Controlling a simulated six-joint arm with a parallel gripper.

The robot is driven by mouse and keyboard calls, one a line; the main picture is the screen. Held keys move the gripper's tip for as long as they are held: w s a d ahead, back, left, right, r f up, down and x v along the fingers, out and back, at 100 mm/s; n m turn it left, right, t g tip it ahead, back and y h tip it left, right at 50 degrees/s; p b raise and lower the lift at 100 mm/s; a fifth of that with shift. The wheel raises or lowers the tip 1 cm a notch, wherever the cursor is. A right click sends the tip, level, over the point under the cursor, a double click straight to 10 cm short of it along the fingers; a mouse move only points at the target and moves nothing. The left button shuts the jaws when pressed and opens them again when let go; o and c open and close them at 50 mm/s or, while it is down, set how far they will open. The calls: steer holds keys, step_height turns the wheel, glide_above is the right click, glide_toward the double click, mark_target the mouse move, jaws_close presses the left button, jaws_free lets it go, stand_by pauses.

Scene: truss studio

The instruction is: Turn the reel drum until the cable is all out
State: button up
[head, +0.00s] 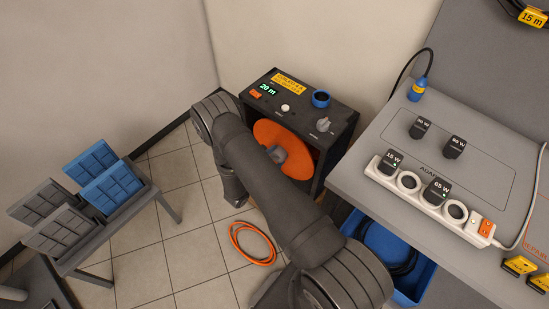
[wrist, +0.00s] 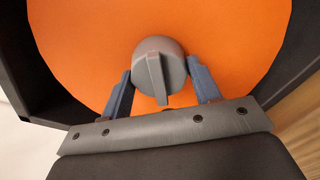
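The cable reel is a dark box (head: 345,118) with an orange drum (head: 268,133) in its open front. The drum also fills much of the wrist view (wrist: 80,40). A round grey knob (wrist: 158,65) with a raised ridge sits on the drum, the ridge almost upright in the wrist view. My gripper (wrist: 159,68) has one blue-grey finger on each side of the knob, tips close against its rim. I cannot tell whether they press on it. An orange cable (head: 252,243) lies in a loop on the floor. The reel's green display (head: 268,89) reads 20 m.
A grey bench (head: 480,130) with a white power strip (head: 425,203) stands to the right. A blue bin (head: 425,275) with dark cable is below it. A rack with blue and grey panels (head: 110,185) stands at left.

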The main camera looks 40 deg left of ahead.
steer(key=o, duration=0.4)
steer(key=shift+s, duration=0.1)
steer(key=s, duration=1.7)
steer(key=shift+s, duration=0.15)
steer(key=w, duration=1.7)
steer(key=shift+w, duration=0.25)
